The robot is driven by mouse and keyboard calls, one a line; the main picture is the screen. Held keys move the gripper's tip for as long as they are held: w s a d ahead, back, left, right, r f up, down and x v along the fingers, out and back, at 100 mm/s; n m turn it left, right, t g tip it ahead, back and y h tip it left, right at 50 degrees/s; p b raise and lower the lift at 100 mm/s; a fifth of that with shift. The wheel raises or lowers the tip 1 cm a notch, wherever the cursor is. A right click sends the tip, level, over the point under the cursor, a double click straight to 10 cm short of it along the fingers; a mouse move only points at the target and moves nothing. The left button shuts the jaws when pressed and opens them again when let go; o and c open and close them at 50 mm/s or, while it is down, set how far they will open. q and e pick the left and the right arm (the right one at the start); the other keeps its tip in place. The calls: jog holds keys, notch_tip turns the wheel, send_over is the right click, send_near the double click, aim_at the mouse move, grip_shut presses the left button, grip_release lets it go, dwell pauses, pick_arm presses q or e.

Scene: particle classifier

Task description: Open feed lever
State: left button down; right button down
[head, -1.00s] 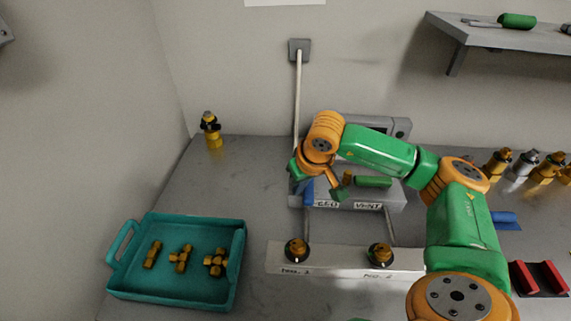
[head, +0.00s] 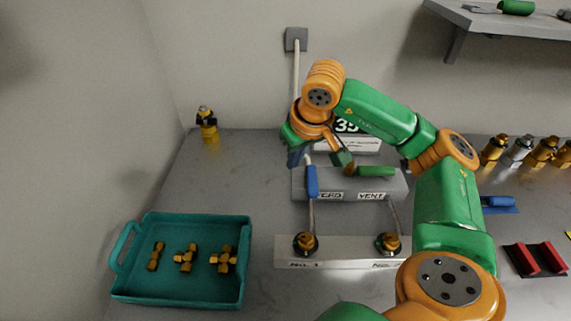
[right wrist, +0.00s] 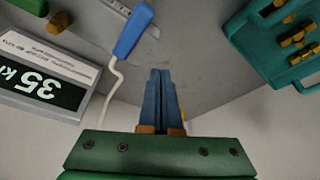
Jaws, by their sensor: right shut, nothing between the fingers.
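The feed lever has a blue handle (head: 312,181) that stands upright at the left end of the grey valve block (head: 346,193), beside the FEED label. It also shows in the right wrist view (right wrist: 133,32), with a bent pale pipe running from its end. My right gripper (head: 296,158) is just up and left of the handle in the head view. In the right wrist view its fingers (right wrist: 160,73) are shut and empty, apart from the handle and beside it. My left gripper is not in view.
The vent lever's green handle (head: 376,171) lies sideways on the same block. A display reading 35 (head: 347,127) stands behind, partly hidden by my arm. A teal tray (head: 126,295) with brass fittings is at the left. A shelf (head: 500,30) hangs at upper right.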

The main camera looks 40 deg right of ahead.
jog(key=r, duration=0.2)
jog(key=s+d+r, duration=0.1)
jog(key=shift+r, duration=0.1)
jog(key=shift+s+d, duration=0.1)
jog(key=shift+s, duration=0.05)
